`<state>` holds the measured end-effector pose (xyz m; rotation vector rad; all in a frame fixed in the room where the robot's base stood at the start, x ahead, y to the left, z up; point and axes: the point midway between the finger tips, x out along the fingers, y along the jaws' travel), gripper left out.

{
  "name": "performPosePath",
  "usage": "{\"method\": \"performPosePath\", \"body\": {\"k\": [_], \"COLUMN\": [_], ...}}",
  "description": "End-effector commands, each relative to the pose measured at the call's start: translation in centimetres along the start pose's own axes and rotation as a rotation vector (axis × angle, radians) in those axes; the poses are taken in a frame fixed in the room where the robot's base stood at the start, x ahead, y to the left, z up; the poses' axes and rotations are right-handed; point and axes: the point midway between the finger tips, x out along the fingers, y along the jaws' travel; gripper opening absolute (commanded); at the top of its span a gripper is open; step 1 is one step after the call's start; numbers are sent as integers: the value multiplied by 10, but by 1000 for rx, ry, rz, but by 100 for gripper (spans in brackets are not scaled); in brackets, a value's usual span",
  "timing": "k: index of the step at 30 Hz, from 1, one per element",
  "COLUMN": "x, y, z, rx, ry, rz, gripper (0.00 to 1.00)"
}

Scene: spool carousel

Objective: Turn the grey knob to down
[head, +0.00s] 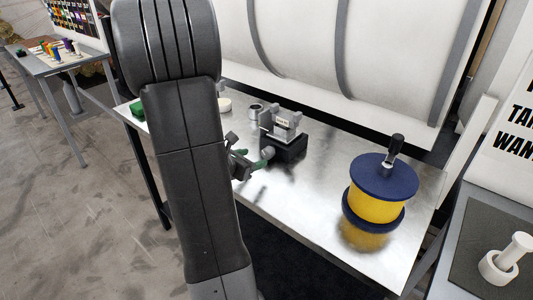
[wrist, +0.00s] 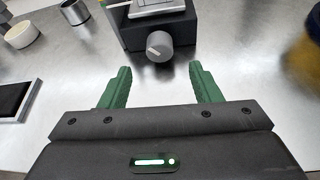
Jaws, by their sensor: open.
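The grey knob (wrist: 159,46) sticks out from the front of a black block (wrist: 130,33) in the wrist view. A short white mark shows on its face, left of centre; its exact direction is hard to tell. In the head view the knob (head: 268,152) is small, beside my gripper's fingers. My gripper (wrist: 160,80) is open and empty, with green fingers. The knob lies ahead of the fingertips, roughly midway between them, and is not visibly touched. My arm hides part of the bench in the head view.
The metal bench (head: 318,195) holds a blue-and-yellow spool (head: 377,207) with a black handle at right. A metal cup (wrist: 74,11), a cream round dish (wrist: 21,35) and a dark flat panel (wrist: 14,98) are left of the block. The bench around the fingers is clear.

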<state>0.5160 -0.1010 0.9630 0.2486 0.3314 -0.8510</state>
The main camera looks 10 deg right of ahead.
Motion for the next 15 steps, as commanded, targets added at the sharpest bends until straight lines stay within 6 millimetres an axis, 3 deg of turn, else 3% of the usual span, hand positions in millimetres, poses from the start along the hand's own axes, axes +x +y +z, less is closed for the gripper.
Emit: {"method": "performPosePath", "body": {"k": [9,15], "x": [56,74], "y": [0,0], "z": [1,1], "rx": [-1,1], "ry": [1,-1], "rz": [-2,-1], "gripper": [57,57]}}
